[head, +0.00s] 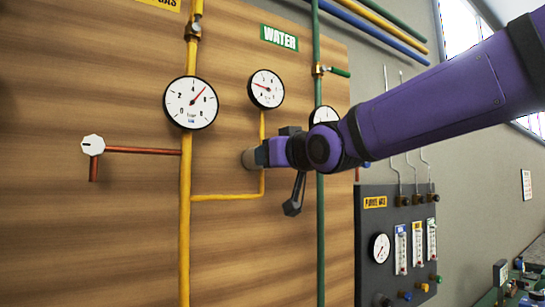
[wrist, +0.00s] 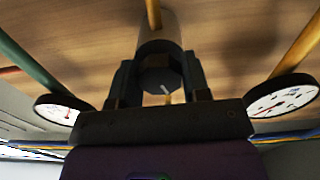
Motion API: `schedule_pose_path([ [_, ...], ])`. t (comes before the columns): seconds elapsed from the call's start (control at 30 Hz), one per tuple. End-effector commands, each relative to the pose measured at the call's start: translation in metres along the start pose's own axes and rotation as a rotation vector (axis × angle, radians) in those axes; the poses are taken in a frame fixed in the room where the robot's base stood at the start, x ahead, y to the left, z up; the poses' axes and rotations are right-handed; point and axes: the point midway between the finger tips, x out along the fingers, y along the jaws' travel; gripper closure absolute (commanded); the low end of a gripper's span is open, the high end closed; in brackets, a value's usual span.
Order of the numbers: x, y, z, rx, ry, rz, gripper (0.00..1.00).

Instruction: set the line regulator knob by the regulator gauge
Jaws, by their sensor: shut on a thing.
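The line regulator knob (head: 249,159) is a grey cylinder on the yellow branch pipe. My gripper (head: 266,154) is shut on it, with a finger on each side in the wrist view. There the dark knob face (wrist: 157,80) shows a short white mark near its lower edge. The small round gauge (head: 266,89) sits above the knob on the same branch, so I take it as the regulator gauge. Its red needle points left and slightly up; its numbers are too small to read surely. It cannot be made out in the wrist view.
A larger gauge (head: 190,103) sits on the yellow main pipe (head: 185,230), its red needle pointing up and right. A third gauge (head: 322,114) is partly hidden by my arm, near the green pipe (head: 320,240). A white valve knob (head: 93,145) is at left; a dark panel (head: 368,285) stands at right.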

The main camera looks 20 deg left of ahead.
Motion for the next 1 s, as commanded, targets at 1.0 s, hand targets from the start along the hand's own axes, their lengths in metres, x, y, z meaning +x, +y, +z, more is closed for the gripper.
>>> schedule_pose_path([
  [1.0,0.0001,0.0008,0.0009,0.866,-0.001,0.001,0.8],
])
